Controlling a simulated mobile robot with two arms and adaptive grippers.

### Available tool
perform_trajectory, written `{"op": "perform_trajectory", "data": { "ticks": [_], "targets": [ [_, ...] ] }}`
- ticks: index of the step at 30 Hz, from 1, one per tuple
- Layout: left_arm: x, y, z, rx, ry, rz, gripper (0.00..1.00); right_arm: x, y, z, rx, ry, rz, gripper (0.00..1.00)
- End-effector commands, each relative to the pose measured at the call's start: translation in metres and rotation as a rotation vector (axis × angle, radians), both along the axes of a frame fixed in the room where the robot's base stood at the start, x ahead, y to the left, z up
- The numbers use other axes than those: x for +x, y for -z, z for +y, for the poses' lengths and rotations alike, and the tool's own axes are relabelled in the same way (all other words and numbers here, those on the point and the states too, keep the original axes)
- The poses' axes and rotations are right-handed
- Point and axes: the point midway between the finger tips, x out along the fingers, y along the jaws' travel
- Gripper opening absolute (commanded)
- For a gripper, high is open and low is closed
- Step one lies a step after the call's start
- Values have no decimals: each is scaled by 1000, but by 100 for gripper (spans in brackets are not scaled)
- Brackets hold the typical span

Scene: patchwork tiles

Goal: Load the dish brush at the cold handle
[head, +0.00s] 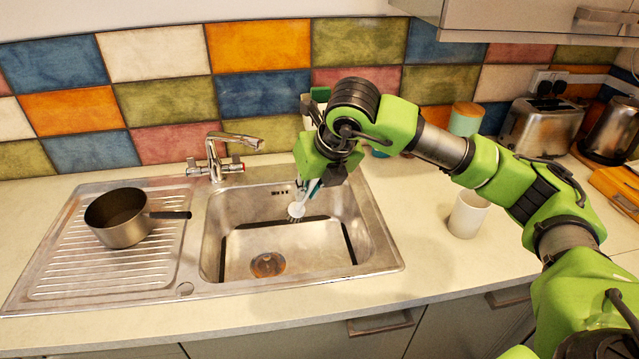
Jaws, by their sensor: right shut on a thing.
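My right gripper (318,184) is shut on a white dish brush (297,209). It holds the brush over the right back part of the sink basin, with the brush head hanging down to the left. The gripper hides much of the brush's handle. The chrome tap (214,158) stands behind the sink, to the left of the gripper. It has a handle on each side, a left one (192,167) and a right one (236,167). Their colour marks are too small to tell which is cold. The brush is apart from both handles. My left gripper is out of view.
A saucepan (124,229) stands on the drainer at the left, its handle toward the basin. The basin (268,264) is empty apart from its drain. A white cup (467,215), a teal canister (465,121), a toaster (541,128) and a kettle (613,132) stand to the right.

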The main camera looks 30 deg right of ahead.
Motion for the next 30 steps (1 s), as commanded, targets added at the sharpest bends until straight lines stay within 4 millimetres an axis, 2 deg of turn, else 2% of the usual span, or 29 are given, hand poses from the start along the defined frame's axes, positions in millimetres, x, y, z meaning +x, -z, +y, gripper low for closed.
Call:
{"op": "perform_trajectory", "data": {
  "ticks": [5,11,17,30],
  "targets": [
    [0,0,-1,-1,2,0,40,2,2,5,2,25,-17,0],
    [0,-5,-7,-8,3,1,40,14,3,7,3,27,-15,0],
    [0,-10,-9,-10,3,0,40,34,7,10,4,26,-16,0],
    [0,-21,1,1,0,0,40,76,16,15,1,25,-15,0]
  ]
}}
